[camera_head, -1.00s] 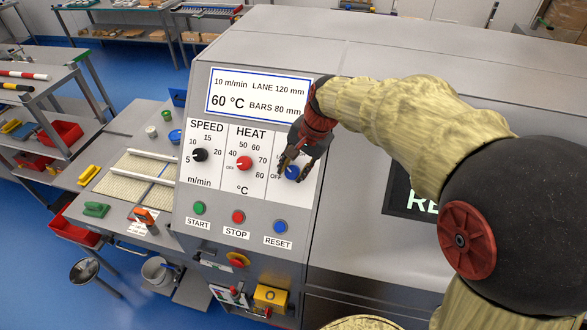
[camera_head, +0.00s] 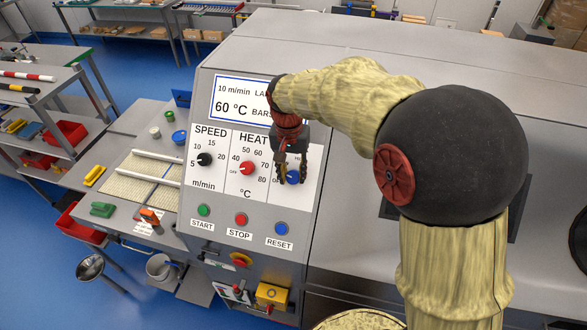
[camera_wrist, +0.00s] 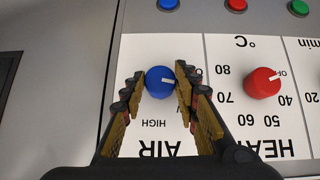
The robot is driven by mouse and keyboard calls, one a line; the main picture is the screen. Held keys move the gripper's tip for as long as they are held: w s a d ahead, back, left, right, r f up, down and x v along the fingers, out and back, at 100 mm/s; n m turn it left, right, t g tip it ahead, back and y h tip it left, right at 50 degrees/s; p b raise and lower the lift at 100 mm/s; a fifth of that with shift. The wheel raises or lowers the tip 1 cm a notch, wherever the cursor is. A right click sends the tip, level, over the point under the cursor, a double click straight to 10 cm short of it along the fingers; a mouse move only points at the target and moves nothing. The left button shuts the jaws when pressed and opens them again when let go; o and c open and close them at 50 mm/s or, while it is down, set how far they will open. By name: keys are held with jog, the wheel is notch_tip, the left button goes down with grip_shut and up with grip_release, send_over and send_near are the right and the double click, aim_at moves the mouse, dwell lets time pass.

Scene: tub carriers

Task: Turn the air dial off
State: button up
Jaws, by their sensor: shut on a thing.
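The blue air dial (camera_head: 293,177) sits at the right of the machine's control panel. It also shows in the wrist view (camera_wrist: 159,84), where the panel appears upside down. Its white pointer mark points to the right there, toward the OFF side of the panel. My gripper (camera_head: 290,181) reaches down over the panel with its fingers shut on the dial, one on each side. In the wrist view my gripper (camera_wrist: 158,85) has the dial between its fingertips. The HIGH label is readable; the label at the pointer is mostly hidden by a finger.
The red heat dial (camera_head: 247,168) is close to my gripper, and the black speed dial (camera_head: 204,160) is farther left. Green start (camera_head: 203,210), red stop (camera_head: 241,219) and blue reset (camera_head: 281,229) buttons lie below. The display (camera_head: 232,100) is above, partly covered by my arm.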

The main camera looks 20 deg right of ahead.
jog(key=shift+w+a+n+g+h+p, duration=0.15)
jog(key=shift+n+g+h+p, duration=0.25)
jog(key=shift+n+h, duration=0.6)
jog(key=shift+a+n+g+h, duration=0.2)
jog(key=shift+n+g+h, duration=0.1)
jog(key=shift+n+h, duration=0.85)
jog(key=o, duration=1.1)
jog(key=shift+f, duration=0.1)
jog(key=shift+o, duration=0.3)
jog(key=v, duration=1.2)
jog(key=shift+w, duration=0.1)
